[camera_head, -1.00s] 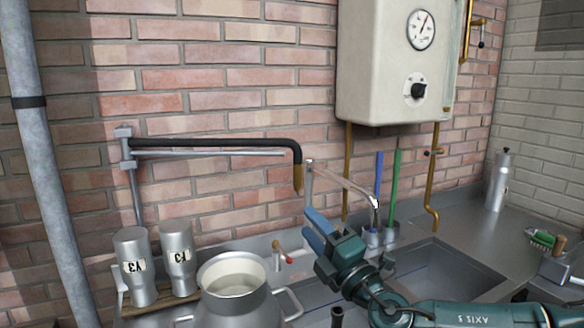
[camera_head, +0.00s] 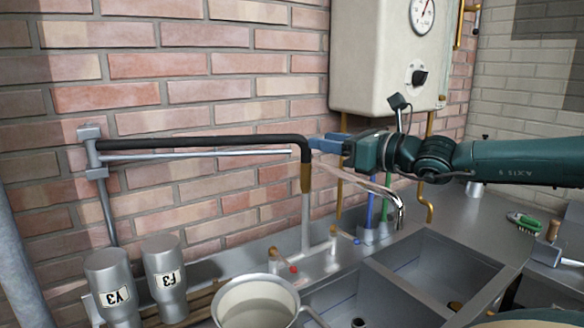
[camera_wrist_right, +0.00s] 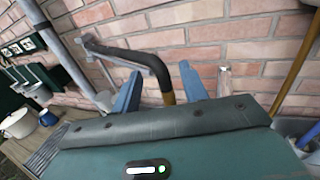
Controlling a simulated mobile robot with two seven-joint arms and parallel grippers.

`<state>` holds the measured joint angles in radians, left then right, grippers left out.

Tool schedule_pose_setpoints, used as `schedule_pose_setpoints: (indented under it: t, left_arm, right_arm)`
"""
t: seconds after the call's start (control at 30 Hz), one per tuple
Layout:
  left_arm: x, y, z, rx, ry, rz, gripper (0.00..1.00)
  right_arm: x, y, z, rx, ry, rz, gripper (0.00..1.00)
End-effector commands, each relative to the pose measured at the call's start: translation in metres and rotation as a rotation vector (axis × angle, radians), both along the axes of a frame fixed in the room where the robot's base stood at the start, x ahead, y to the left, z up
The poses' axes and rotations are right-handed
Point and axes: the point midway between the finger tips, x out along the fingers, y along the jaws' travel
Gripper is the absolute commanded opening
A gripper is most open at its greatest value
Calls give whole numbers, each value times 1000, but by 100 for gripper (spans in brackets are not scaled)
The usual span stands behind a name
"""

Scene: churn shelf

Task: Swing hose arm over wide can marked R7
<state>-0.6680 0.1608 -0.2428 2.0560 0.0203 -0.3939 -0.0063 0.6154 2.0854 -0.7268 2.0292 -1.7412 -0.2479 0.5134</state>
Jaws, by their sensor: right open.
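The hose arm (camera_head: 200,143) is a black hose along a grey metal rod on a wall bracket; its end bends down into a brass nozzle (camera_head: 306,178). My right gripper (camera_head: 325,143) is at the bend, its blue fingers open. In the right wrist view the hose end (camera_wrist_right: 160,70) shows between the spread fingers, with the brass nozzle (camera_wrist_right: 169,98) partly hidden by the gripper body. A wide open can (camera_head: 228,318) with pale contents stands at the bottom edge, left of and below the nozzle; no marking is readable on it. My left gripper is not in view.
Two upturned metal cans (camera_head: 112,285) (camera_head: 163,265) with labels stand at left. A tap (camera_head: 398,210), blue and green handles (camera_head: 371,205), and sink basins (camera_head: 430,260) lie right. A heater box (camera_head: 375,60) hangs above. A green brush (camera_head: 524,222) lies on the right counter.

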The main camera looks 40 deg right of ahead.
Motion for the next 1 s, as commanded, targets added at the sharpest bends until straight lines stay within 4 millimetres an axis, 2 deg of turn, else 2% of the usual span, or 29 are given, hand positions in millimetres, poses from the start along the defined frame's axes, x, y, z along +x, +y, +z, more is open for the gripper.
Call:
schedule_pose_setpoints:
  t: [0.03, 0.07, 0.3, 0.4, 0.6, 0.7, 0.8, 1.0]
  left_arm:
    - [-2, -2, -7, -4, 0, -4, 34]
    - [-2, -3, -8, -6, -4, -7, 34]
    - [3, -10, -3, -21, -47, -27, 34]
    - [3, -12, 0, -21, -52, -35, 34]
    - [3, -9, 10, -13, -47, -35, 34]
    - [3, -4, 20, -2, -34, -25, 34]
    - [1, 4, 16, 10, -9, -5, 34]
    - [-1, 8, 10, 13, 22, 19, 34]
  right_arm:
    - [0, 1, -14, 4, 0, 3, 43]
    - [0, 1, -20, 4, 0, 3, 43]
    - [3, 2, -68, 4, -1, 4, 43]
    - [23, 7, -64, 8, -2, 5, 43]
    - [49, 12, -62, 8, 4, 3, 43]
    - [59, 15, -56, 8, 2, 7, 43]
    - [66, 16, -57, 7, 2, 6, 43]
    - [73, 17, -60, 3, 0, 3, 43]
